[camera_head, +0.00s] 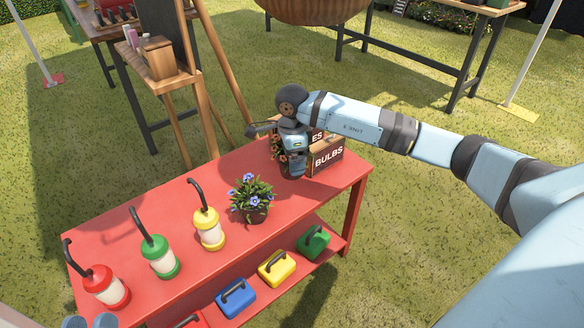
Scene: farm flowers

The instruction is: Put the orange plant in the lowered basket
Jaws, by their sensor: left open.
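The orange plant (275,148) stands at the back of the red table (185,215), mostly hidden behind my right gripper. My right gripper (294,168) points down just in front of it and beside a wooden BULBS crate. Its fingers are too small and overlapped to tell their opening or any hold.
A blue-flowered pot (252,200) stands mid-table. The BULBS crate (326,157) is right of my right gripper. Several coloured boxes sit on the lower shelf. An easel stands behind. Open grass lies right.

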